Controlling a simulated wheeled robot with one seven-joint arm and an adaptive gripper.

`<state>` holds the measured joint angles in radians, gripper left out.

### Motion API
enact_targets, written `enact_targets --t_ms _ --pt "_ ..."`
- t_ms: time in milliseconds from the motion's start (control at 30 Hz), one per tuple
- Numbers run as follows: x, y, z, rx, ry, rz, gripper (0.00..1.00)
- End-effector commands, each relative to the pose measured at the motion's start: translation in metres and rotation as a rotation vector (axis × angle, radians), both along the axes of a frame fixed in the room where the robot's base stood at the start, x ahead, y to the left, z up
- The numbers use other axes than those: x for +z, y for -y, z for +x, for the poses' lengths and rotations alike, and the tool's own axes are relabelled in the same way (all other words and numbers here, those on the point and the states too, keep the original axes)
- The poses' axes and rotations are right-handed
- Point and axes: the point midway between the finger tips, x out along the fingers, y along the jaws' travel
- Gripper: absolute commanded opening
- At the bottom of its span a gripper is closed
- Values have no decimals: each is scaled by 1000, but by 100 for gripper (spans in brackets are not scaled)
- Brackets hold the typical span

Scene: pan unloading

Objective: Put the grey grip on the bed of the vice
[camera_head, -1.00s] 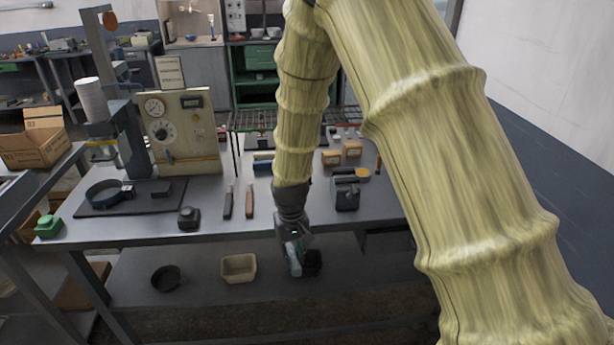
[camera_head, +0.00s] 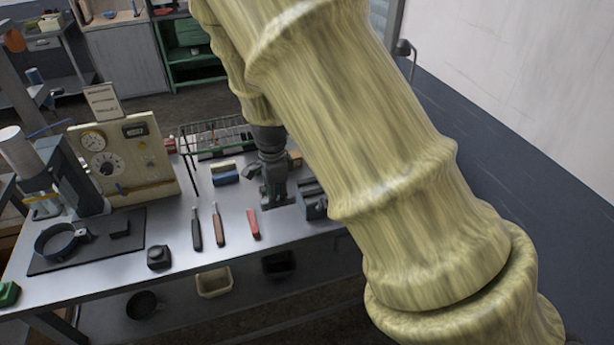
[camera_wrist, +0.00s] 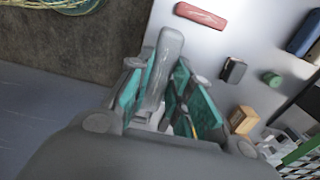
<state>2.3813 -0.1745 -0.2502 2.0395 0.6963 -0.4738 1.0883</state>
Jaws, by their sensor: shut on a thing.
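My gripper (camera_head: 272,192) is over the right part of the workbench in the head view, left of a dark grey-blue block-like fixture (camera_head: 313,199) that looks like the vice. The arm hides part of that area. In the wrist view, the teal-padded fingers of my gripper (camera_wrist: 160,85) are shut on a long, rounded grey grip (camera_wrist: 168,55), whose free end sticks out past the fingertips. The grip cannot be made out in the head view. The bed of the vice is not clearly visible.
A red grip (camera_head: 253,223), a brown grip (camera_head: 218,224) and a black grip (camera_head: 196,229) lie on the workbench (camera_head: 175,275). A wire rack (camera_head: 222,137) stands behind.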

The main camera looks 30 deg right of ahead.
Motion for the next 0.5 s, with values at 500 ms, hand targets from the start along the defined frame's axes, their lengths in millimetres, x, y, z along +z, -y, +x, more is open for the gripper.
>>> enact_targets --t_ms 500 --pt "-11 84 31 -13 3 0 0"
